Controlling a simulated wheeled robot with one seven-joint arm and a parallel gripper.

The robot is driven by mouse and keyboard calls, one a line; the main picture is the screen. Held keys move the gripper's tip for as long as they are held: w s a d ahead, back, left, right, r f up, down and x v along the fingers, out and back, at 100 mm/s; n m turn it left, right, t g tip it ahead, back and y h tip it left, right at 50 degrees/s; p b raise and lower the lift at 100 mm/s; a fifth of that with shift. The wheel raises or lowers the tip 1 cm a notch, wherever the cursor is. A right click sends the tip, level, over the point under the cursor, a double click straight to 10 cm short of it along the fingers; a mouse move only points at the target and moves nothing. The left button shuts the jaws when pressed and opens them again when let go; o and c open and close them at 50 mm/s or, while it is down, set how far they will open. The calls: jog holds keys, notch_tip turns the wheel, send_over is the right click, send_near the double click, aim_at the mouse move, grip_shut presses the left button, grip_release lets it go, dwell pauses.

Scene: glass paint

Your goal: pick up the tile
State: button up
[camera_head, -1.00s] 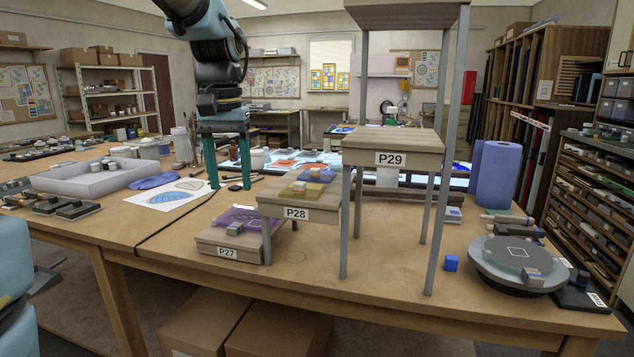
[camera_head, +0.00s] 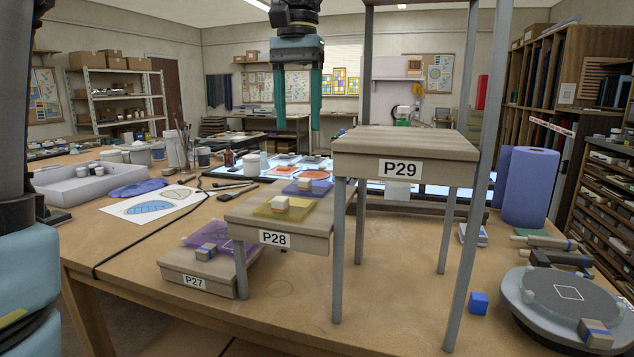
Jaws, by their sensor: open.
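Several flat coloured pieces could be the tile; I cannot tell which one is meant. A translucent yellow sheet (camera_head: 283,207) lies on the P28 step (camera_head: 318,227), with a small pale block (camera_head: 280,204) on it. A blue piece (camera_head: 302,187) lies just behind, with a small block on it. A translucent purple sheet (camera_head: 228,234) lies on the lower P27 step (camera_head: 192,273), with a striped block (camera_head: 206,251) on it. My gripper (camera_head: 296,122) is open and empty, pointing down, high in the picture above the level of these pieces.
The tall P29 stand (camera_head: 405,146) rises on metal legs right of P28, its top bare. A turntable (camera_head: 566,308), a blue cube (camera_head: 478,303) and a blue paper roll (camera_head: 530,187) are on the right. A grey tray (camera_head: 87,188) is on the left. The front table top is mostly clear.

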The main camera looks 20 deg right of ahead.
send_over(304, 179)
jog(key=f, duration=0.5)
jog(key=shift+w+a+f, duration=0.1)
jog(key=shift+a+f, duration=0.05)
jog(key=shift+a, duration=0.05)
jog(key=shift+s+d+f+p, duration=0.15)
jog(key=shift+f+p, duration=0.75)
jog(key=shift+f, duration=1.8)
jog(key=shift+c, duration=0.2)
grip_shut()
